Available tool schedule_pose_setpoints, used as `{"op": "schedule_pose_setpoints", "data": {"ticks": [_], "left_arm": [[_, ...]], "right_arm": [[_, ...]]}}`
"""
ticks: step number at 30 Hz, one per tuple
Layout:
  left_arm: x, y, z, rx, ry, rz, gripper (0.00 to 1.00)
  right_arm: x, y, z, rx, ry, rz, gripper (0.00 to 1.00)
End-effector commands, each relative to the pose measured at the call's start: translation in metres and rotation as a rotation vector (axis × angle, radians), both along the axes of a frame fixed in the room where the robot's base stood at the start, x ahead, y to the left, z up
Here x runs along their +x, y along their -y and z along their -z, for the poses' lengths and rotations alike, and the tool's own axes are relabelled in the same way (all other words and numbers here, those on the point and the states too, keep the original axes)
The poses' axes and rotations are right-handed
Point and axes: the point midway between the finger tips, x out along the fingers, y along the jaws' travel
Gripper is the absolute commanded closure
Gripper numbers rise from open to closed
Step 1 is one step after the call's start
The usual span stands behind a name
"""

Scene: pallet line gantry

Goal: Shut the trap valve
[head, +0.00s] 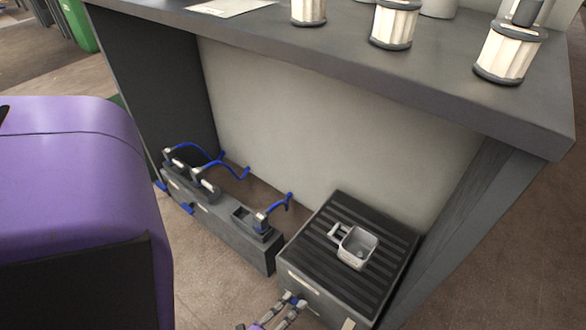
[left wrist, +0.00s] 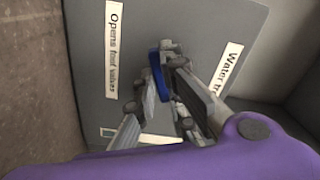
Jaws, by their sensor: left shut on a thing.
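The trap valve's blue lever (left wrist: 155,78) sits on the front face of a grey box whose partly covered label reads "Water tr…". It runs roughly up and down in the left wrist view. My left gripper (left wrist: 170,92) is shut on this lever, its fingers on both sides and hiding part of it. In the head view the left gripper (head: 283,312) is at the bottom edge, at the front of the water trap box (head: 321,297), with a bit of blue between its fingers. My right gripper is not in view.
A second label (left wrist: 113,48), "Opens foot valves", is on the same face. A grey metal cup (head: 357,248) stands on the slatted box top. Left of it, a low block (head: 222,222) carries several blue-levered pedals. A dark counter (head: 330,45) with white ribbed canisters overhangs them.

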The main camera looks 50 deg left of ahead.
Motion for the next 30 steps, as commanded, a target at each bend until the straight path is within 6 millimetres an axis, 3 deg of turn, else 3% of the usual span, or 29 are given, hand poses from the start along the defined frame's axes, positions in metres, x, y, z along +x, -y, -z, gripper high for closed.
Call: {"op": "schedule_pose_setpoints", "data": {"ticks": [30], "left_arm": [[0.0003, -0.0011, 0.0004, -0.911, 0.218, -0.001, 1.00]], "right_arm": [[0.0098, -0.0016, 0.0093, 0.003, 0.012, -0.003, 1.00]]}}
